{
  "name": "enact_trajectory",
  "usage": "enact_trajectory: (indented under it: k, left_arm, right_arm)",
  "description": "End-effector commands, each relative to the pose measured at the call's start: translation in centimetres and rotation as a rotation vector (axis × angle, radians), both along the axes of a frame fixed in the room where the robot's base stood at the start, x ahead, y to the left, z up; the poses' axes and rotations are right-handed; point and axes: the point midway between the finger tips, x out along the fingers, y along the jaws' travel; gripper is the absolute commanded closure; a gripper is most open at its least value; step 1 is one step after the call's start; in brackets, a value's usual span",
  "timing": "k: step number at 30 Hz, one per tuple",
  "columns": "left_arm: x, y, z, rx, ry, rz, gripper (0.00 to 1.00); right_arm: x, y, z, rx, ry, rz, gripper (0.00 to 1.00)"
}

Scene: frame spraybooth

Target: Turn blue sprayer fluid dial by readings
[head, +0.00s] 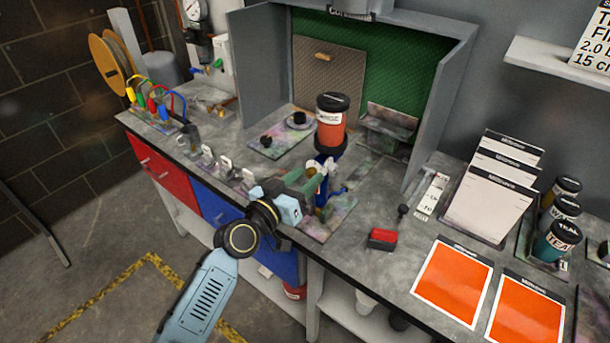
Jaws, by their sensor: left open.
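The blue sprayer (322,196) stands on the bench near its front edge, with a black-lidded cup of orange paint (331,125) on top. My left gripper (323,176) reaches in from the front left, its open fingers at the sprayer's body just below the cup. I cannot tell whether the fingers touch the sprayer or stand around its dial. The fluid dial is too small and too covered by the gripper to make out. My right gripper is not in view.
A grey booth with a green back (410,65) stands behind the sprayer. To the right are a red-and-black tool (383,238), orange test cards (453,281), white cards (487,200) and paint jars (557,240). Grey holders (226,165) line the bench at left.

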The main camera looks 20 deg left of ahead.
Motion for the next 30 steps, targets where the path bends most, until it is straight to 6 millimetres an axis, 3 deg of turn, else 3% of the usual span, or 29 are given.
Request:
enact_trajectory:
  k: [12, 22, 30]
  left_arm:
    - [0.76, -0.31, -0.02, 0.0, 0.001, 0.0, 0.57]
    - [0.73, -0.29, -0.01, 0.0, 0.0, 0.0, 1.0]
    - [0.73, -0.28, -0.01, -0.023, 0.009, 0.0, 1.0]
  right_arm:
    - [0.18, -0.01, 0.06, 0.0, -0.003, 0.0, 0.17]
    - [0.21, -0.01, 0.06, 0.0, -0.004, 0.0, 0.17]
    - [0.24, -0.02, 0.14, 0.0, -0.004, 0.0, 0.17]
